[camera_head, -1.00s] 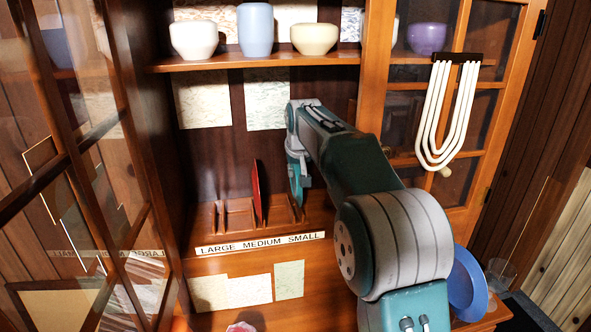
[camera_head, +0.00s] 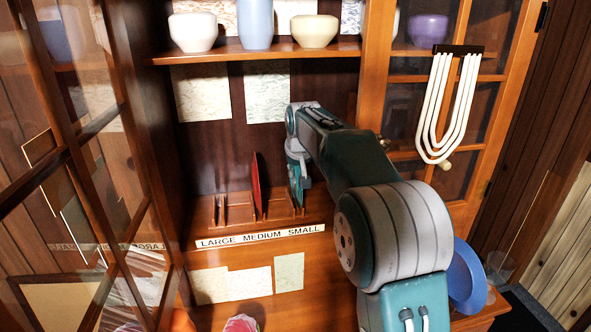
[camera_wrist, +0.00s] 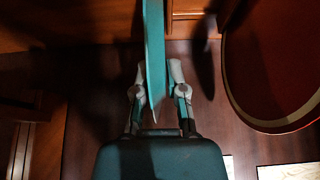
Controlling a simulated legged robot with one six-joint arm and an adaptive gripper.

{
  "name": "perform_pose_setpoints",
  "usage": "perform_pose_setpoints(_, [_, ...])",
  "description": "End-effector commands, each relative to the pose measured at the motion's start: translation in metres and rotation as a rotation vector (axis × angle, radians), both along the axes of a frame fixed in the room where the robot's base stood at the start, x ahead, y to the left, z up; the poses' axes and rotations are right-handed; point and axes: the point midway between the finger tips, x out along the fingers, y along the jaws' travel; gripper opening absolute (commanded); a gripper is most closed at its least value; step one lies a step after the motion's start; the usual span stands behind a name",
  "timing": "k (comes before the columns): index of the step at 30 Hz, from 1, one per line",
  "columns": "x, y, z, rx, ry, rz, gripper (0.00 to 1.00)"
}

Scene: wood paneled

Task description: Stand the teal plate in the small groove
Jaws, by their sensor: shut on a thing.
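The teal plate (camera_head: 295,188) is upright and edge-on over the right end of the wooden rack (camera_head: 233,213), by the word SMALL on the label strip (camera_head: 260,237). Its lower edge is down among the right-hand posts; I cannot tell whether it touches the groove floor. My gripper (camera_head: 300,168) is shut on the plate's upper part. In the wrist view the teal plate (camera_wrist: 154,55) runs edge-on between the two fingers of my gripper (camera_wrist: 158,76). A red plate (camera_head: 256,186) stands upright in the middle groove, left of the teal one.
The red plate (camera_wrist: 275,60) is close on the right in the wrist view. The left groove is empty. A shelf (camera_head: 265,51) with bowls and a vase is above. A blue plate (camera_head: 466,279) and a glass (camera_head: 499,266) stand at lower right. Glass doors flank the cabinet.

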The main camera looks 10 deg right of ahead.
Motion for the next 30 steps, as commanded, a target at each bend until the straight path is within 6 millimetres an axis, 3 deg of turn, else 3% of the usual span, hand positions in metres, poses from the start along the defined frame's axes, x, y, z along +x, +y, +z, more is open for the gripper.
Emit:
perform_pose_setpoints(22, [0.0,0.0,-0.016,0.0,0.0,0.0,0.0])
perform_pose_setpoints(23, [0.0,0.0,-0.015,0.0,-0.001,0.0,0.25])
perform_pose_setpoints(25, [0.0,0.0,-0.015,0.0,-0.001,0.0,0.57])
perform_pose_setpoints(30, [0.0,0.0,-0.016,0.0,0.0,0.0,0.57])
